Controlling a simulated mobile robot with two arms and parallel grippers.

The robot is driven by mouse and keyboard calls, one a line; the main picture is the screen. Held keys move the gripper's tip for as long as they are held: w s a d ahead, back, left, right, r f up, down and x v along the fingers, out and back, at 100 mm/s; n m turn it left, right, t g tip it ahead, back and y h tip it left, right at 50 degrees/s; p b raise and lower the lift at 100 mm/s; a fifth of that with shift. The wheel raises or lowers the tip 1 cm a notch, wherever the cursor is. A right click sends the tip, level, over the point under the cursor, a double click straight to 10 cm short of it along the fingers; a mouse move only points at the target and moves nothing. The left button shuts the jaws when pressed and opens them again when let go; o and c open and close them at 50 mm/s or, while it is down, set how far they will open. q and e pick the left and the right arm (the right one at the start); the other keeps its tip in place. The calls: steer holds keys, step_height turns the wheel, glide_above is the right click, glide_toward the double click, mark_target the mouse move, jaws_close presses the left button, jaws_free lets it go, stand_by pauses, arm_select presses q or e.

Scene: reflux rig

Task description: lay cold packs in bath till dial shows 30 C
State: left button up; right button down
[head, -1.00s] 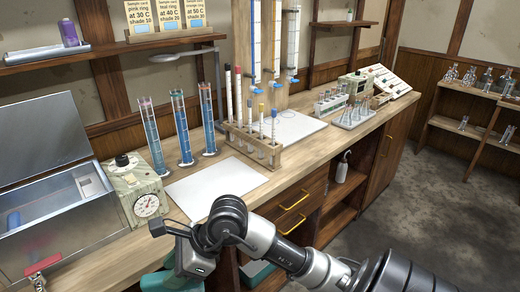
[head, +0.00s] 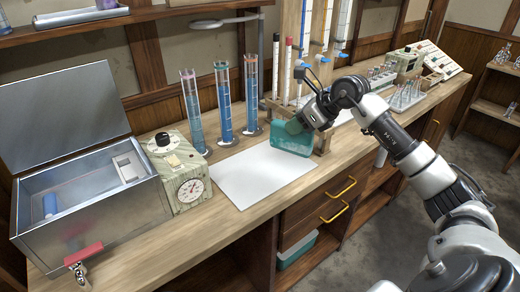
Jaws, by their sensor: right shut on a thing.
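My right gripper (head: 298,124) is shut on a teal cold pack (head: 290,138) and holds it upright at the right end of the white sheet, beside the wooden rack. I cannot tell whether the pack touches the bench. The metal bath (head: 100,222) stands at the left with its lid raised. Inside it are a small blue object (head: 50,205) and a pale grey fitting (head: 128,166). The dial (head: 190,191) is on the front of the box right of the bath; its reading is too small to tell. My left gripper is not in view.
Several tall cylinders of blue liquid (head: 223,105) stand behind the white sheet (head: 255,180). A teal-filled bin (head: 297,248) is on the shelf below. The bench front left of the drawers is clear.

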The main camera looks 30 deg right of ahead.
steer(key=p+x, duration=0.2)
steer(key=x, duration=1.1)
steer(key=shift+s+a+p, duration=0.15)
steer(key=shift+a+p, duration=0.05)
steer(key=shift+p, duration=0.15)
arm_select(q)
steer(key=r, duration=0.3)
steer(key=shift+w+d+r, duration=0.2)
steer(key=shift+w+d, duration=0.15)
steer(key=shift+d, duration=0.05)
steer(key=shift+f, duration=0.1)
arm_select(e)
steer(key=shift+f, duration=0.1)
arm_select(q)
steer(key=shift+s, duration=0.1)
arm_select(e)
steer(key=c, duration=0.8)
jaws_free()
